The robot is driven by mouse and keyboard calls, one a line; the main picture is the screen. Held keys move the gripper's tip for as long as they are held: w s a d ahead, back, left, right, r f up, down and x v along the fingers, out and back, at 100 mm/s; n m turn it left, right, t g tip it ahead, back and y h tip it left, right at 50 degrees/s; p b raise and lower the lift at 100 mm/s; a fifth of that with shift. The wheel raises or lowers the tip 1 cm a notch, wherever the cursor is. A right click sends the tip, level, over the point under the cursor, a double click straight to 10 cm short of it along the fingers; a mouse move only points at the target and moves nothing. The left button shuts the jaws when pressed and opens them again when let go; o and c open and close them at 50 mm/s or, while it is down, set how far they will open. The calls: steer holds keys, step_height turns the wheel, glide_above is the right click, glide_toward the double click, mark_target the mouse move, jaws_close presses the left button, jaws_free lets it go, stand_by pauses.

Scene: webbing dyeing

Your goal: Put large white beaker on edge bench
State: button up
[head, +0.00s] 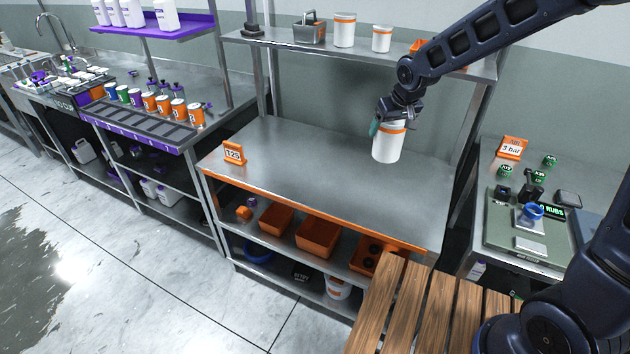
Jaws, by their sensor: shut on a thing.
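The large white beaker (387,148), with an orange band near its top, is upright over the right rear part of the steel edge bench (310,165). My gripper (391,123) is shut on it near the rim, reaching in from the upper right. A teal finger pad shows on the beaker's left side. The gripper hides the beaker's rim. I cannot tell whether its base touches the bench top.
An orange T25 sign (234,152) stands at the bench's left end. The bench top between is clear. A shelf (270,40) above holds two white containers (344,30) and a grey caddy (311,30). A wooden slatted surface (425,305) lies in front.

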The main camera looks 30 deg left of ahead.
mark_target(379, 130)
steer(key=shift+s+a+f, duration=0.2)
steer(key=shift+s+a, duration=0.6)
steer(key=shift+a, duration=0.2)
steer(key=shift+s+a+f, duration=0.15)
steer(key=shift+a+f, duration=0.05)
steer(key=shift+f, duration=0.05)
step_height(379, 130, down, 20)
steer(key=shift+r, duration=0.25)
steer(key=shift+f, duration=0.1)
steer(key=o, duration=0.9)
steer(key=shift+o, duration=0.4)
steer(key=v, duration=1.2)
